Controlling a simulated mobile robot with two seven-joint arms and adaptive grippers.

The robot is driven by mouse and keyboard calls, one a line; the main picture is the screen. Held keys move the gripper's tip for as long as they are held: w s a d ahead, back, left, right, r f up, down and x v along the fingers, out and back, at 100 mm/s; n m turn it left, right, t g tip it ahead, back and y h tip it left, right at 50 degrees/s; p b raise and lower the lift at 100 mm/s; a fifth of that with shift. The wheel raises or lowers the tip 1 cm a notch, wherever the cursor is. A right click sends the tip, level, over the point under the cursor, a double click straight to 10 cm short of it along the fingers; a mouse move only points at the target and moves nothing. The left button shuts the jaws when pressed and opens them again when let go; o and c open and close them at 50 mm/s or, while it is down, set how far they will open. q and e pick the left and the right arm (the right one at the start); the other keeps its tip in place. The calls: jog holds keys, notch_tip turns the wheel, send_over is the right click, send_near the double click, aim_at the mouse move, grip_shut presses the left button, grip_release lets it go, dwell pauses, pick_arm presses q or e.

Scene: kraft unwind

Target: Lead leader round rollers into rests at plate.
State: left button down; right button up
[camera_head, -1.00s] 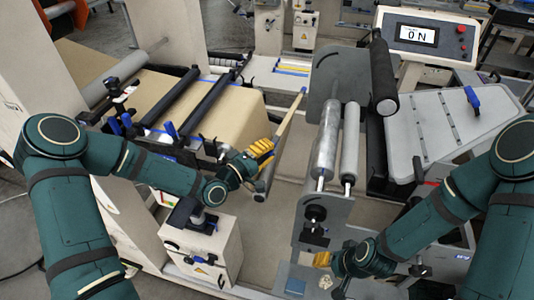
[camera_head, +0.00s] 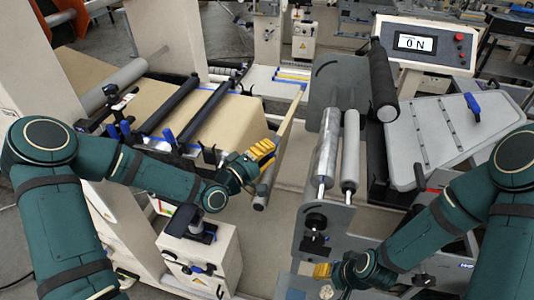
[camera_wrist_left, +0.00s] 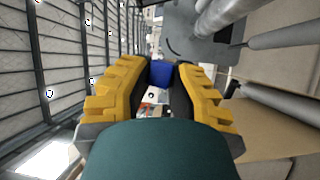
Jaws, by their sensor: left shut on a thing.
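My left gripper (camera_head: 262,155) has its yellow fingers at the near end of a long thin tan bar (camera_head: 291,115), apparently the leader's edge, which slants up and away to the right. In the left wrist view the fingers (camera_wrist_left: 160,85) are closed around a blue piece (camera_wrist_left: 160,73). A grey roller (camera_head: 264,185) lies just below the gripper. To the right, two upright-leaning metal rollers (camera_head: 328,150) and (camera_head: 350,150) stand in front of a grey plate (camera_head: 322,82), apart from the bar. My right gripper (camera_head: 322,270) is low at centre; its fingers are too small to judge. The rests cannot be made out.
A brown kraft roll (camera_head: 225,125) with black bars (camera_head: 205,108) over it stands at left. An open gap separates the machines.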

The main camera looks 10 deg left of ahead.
pick_arm(q)
jog(key=shift+s+d+r+t+b, duration=0.15)
jog(key=shift+s+d+t+b, duration=0.3)
jog(key=shift+b, duration=0.6)
jog(key=shift+w, duration=0.15)
jog(key=shift+r, duration=0.2)
jog(key=r+p, duration=0.1)
jog(key=r, duration=0.1)
jog(key=d+r+p, duration=0.1)
jog(key=r+p, duration=0.1)
jog(key=shift+d+r, duration=0.2)
jog(key=shift+r, duration=0.15)
